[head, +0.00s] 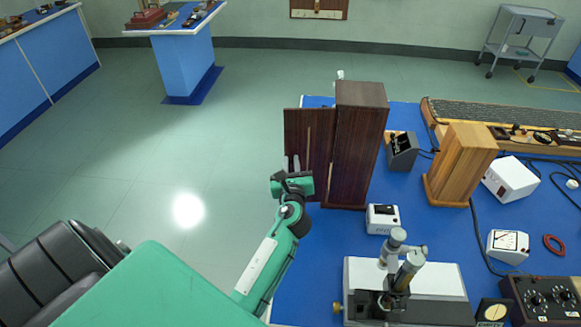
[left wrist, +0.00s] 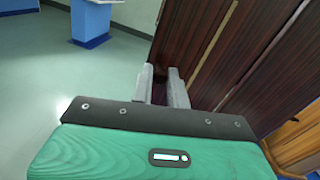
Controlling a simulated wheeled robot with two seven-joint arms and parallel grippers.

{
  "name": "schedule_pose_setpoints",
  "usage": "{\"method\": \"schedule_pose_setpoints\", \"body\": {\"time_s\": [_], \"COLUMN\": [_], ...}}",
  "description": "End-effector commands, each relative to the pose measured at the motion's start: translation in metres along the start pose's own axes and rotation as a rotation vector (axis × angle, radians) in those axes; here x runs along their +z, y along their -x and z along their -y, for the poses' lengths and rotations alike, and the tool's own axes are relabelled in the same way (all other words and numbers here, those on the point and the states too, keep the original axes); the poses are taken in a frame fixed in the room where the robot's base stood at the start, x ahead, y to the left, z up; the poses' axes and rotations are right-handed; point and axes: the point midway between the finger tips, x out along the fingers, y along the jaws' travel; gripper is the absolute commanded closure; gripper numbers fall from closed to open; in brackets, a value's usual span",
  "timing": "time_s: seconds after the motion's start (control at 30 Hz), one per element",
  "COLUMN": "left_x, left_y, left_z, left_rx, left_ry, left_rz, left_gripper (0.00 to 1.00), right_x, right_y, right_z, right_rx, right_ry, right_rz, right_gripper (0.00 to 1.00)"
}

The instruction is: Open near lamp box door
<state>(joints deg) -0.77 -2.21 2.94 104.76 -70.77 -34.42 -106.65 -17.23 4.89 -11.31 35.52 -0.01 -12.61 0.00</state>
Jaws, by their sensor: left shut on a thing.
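The near lamp box (head: 357,145) is a tall dark brown wooden box at the left edge of the blue bench. Its door (head: 318,130), a dark panel with a pale vertical strip, stands out to the left of the box body in the head view; its exact angle is hard to tell. My left gripper (head: 292,165) is at the outer left part of this door. In the left wrist view its two grey fingers (left wrist: 161,88) are closed around a small dark part at the door, mostly hidden between them. The door (left wrist: 190,35) and box (left wrist: 265,45) fill the right side there.
A small white meter box (head: 383,218) and a microscope-like instrument (head: 402,270) stand in front of the lamp box. A lighter wooden box (head: 461,165) and a dark grey device (head: 402,150) are to its right. Open floor (head: 180,140) lies to the left.

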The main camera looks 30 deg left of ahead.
Motion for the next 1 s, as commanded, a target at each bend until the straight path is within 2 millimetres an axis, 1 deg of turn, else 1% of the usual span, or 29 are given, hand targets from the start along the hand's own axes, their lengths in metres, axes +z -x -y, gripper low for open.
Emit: {"method": "schedule_pose_setpoints", "body": {"time_s": [0.03,0.1,0.17,0.27,0.3,0.4,0.47,0.6,0.63,0.67,0.7,0.73,1.0], "left_x": [-0.004,-0.003,-0.002,-0.001,0.000,0.000,0.000,0.000,0.000,0.000,0.000,0.000,0.000], "left_y": [0.004,0.007,0.010,0.013,0.013,0.013,0.013,0.013,0.014,0.014,0.013,0.013,0.013], "left_z": [0.005,0.007,0.008,0.009,0.009,0.008,0.008,0.009,0.009,0.009,0.009,0.009,0.008], "left_rx": [0.016,0.044,0.064,0.090,0.096,0.101,0.100,0.099,0.099,0.099,0.099,0.099,0.099], "left_ry": [0.005,0.006,0.007,0.008,0.007,0.005,0.005,0.005,0.005,0.005,0.005,0.005,0.005], "left_rz": [0.003,0.008,0.012,0.017,0.019,0.019,0.019,0.019,0.019,0.019,0.019,0.019,0.019], "left_gripper": [1.00,1.00,1.00,1.00,1.00,1.00,1.00,1.00,0.78,0.72,0.64,0.62,0.62], "right_x": [0.000,0.001,0.002,0.001,0.000,-0.003,-0.004,-0.002,-0.001,-0.001,0.000,0.000,0.001], "right_y": [-0.007,-0.009,-0.011,-0.013,-0.013,-0.013,-0.013,-0.013,-0.013,-0.013,-0.013,-0.013,-0.012], "right_z": [-0.009,-0.019,-0.021,-0.007,0.002,0.020,0.023,0.014,0.012,0.009,0.006,0.005,-0.002], "right_rx": [0.010,0.021,0.023,0.007,-0.002,-0.021,-0.024,-0.015,-0.013,-0.010,-0.007,-0.005,0.002], "right_ry": [0.001,0.003,0.004,0.000,-0.002,-0.002,-0.001,0.003,0.003,0.003,0.003,0.003,0.000], "right_rz": [0.000,0.000,0.001,0.000,-0.001,-0.004,-0.005,-0.003,-0.002,-0.002,-0.001,-0.001,0.000], "right_gripper": [0.67,0.67,0.67,0.67,0.67,0.67,0.67,0.67,0.67,0.67,0.67,0.67,0.67]}}
